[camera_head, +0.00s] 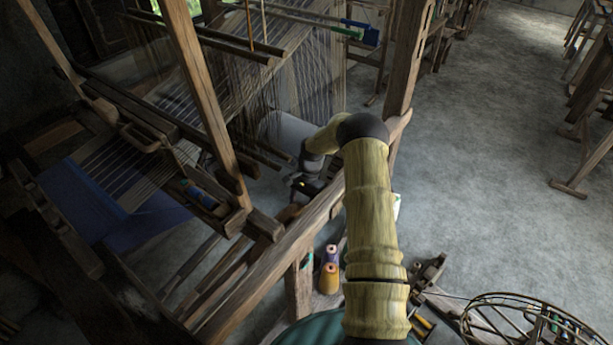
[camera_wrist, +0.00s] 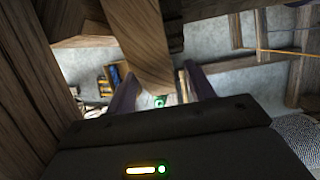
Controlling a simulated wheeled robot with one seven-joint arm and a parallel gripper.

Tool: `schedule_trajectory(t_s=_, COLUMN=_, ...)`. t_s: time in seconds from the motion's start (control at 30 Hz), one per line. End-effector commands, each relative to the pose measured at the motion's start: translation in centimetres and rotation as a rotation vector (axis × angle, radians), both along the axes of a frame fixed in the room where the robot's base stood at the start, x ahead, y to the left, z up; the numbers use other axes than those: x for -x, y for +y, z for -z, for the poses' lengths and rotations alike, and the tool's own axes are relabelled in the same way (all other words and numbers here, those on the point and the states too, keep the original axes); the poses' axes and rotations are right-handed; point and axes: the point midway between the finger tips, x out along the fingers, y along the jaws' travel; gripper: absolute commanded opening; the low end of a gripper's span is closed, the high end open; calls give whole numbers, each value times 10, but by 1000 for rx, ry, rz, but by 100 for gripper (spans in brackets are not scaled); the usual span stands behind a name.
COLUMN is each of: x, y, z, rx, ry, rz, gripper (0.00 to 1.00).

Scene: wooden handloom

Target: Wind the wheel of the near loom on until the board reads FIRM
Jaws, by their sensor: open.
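The near loom (camera_head: 270,262) is a wooden frame with pale warp threads and blue cloth (camera_head: 95,205), filling the left half of the head view. My gripper (camera_head: 305,187) is small and dark there, just inside the loom's long side beam. In the wrist view my gripper (camera_wrist: 162,84) is open, its two dark fingers apart. A wooden bar (camera_wrist: 140,40) runs down toward the gap between them; I cannot tell whether it touches either finger. A small green mark (camera_wrist: 159,101) shows at its lower end. I cannot make out the loom's wheel or a readable board.
Thread cones (camera_head: 329,278) stand beside the loom's lower frame. A spoked winding wheel (camera_head: 530,325) stands at the bottom right. Wooden posts and beams crowd my gripper. The grey floor (camera_head: 480,130) to the right is clear, with more wooden frames (camera_head: 590,110) beyond.

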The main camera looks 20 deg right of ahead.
Motion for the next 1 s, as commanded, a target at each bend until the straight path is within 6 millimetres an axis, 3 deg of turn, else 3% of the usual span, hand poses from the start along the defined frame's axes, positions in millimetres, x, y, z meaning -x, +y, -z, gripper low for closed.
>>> schedule_trajectory(t_s=0.6, x=-23, y=-29, z=-115, rx=2, ry=-3, rz=-7, gripper=54)
schedule_trajectory(t_s=0.8, x=-25, y=-34, z=-133, rx=0, ry=0, rz=-7, gripper=54)
schedule_trajectory(t_s=1.0, x=-26, y=-34, z=-134, rx=0, ry=1, rz=-8, gripper=54)
